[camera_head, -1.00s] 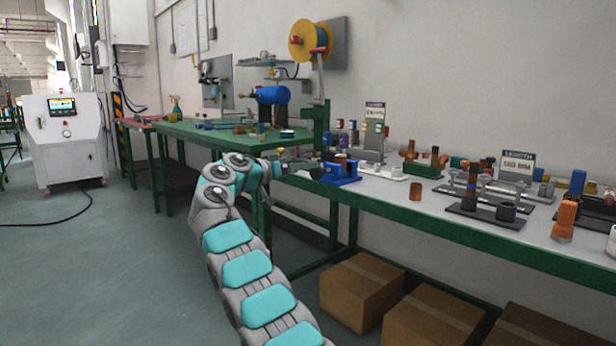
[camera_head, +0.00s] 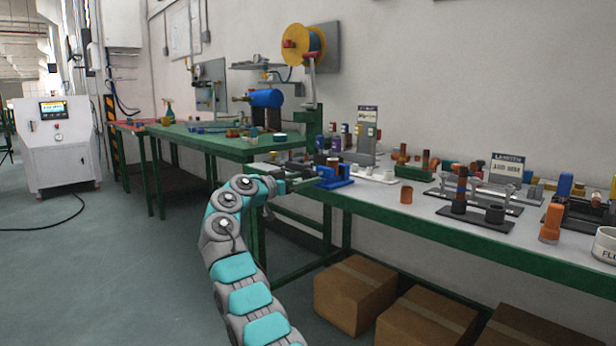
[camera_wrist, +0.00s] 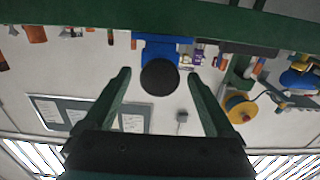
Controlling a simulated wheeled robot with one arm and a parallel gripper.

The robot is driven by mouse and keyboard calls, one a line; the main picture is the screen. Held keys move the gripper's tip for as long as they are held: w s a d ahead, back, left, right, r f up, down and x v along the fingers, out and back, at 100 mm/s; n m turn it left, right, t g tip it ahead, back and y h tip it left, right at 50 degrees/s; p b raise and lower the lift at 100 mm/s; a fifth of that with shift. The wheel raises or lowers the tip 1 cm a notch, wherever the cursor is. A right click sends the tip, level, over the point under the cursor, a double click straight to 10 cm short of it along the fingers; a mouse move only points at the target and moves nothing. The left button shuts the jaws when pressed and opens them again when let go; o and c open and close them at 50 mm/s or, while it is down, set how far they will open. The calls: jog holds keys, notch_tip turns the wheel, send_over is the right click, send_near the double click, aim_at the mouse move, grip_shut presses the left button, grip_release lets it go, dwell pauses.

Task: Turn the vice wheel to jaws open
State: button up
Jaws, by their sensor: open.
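The blue vice (camera_head: 337,183) stands near the left end of the right-hand bench, with brown and dark cylinders at it. In the wrist view, the vice's blue body (camera_wrist: 160,48) is at the top centre, and its dark round wheel (camera_wrist: 160,78) faces the camera. My gripper (camera_wrist: 159,74) is open, with one green finger on each side of the wheel in the picture. Gaps show between wheel and fingers; I cannot tell the depth between them. In the head view my gripper (camera_head: 300,171) is just left of the vice. The vice jaws are not clear in either view.
The right-hand bench (camera_head: 425,206) carries several fixtures, orange parts and a sign. A green table (camera_head: 215,142) with small items stands close behind my arm. Cardboard boxes (camera_head: 350,298) sit under the bench.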

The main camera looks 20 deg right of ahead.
jog(key=shift+x, duration=1)
jog(key=c, duration=1.3)
jog(key=shift+c, duration=0.2)
